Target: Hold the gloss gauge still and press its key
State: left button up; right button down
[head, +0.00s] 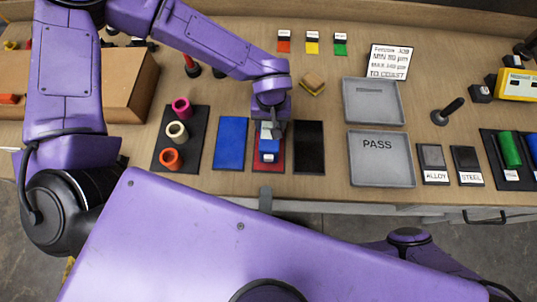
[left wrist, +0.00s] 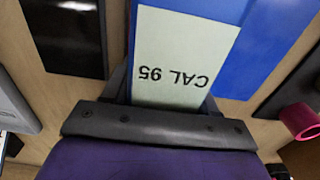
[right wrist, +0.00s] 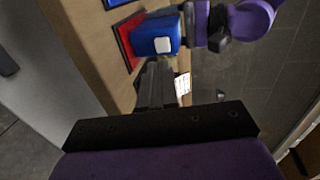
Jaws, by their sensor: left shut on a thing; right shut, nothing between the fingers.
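The gloss gauge (head: 268,146) is a small blue block on a red panel (head: 259,167). My left gripper (head: 271,127) comes down on it from behind and is shut on it. In the left wrist view the gauge's pale display (left wrist: 178,62) reads "CAL 95", upside down. In the right wrist view the blue gauge (right wrist: 155,36) shows a whitish square key (right wrist: 162,45) on its near face. My right gripper (head: 265,198) is shut and empty at the table's front edge, in front of the gauge. Its closed fingers (right wrist: 157,75) point towards the gauge, apparently just short of the key.
A blue panel (head: 230,143) and a black panel (head: 308,147) flank the red one. A mat with pink, cream and orange rings (head: 172,158) lies left. Grey trays (head: 380,172), one marked PASS, and ALLOY and STEEL plates (head: 433,158) lie right. A cardboard box stands back left.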

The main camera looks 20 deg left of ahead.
aim_at(268, 160)
pick_arm(q)
jog(key=shift+s+f, duration=0.2)
pick_arm(e)
jog(key=shift+x, duration=3)
jog(key=shift+d, duration=0.1)
jog(key=shift+w, duration=0.7)
pick_arm(q)
jog(key=shift+w, duration=0.1)
pick_arm(e)
jog(key=shift+s, duration=0.1)
pick_arm(q)
jog(key=shift+r, duration=0.1)
pick_arm(e)
jog(key=v, duration=0.2)
jog(key=f+v, duration=0.1)
jog(key=v, duration=0.1)
jog(key=shift+s+r, duration=0.1)
jog(key=shift+s, duration=0.35)
pick_arm(q)
jog(key=o, duration=1.5)
jog(key=shift+w, duration=0.1)
pick_arm(e)
jog(key=shift+w, duration=0.1)
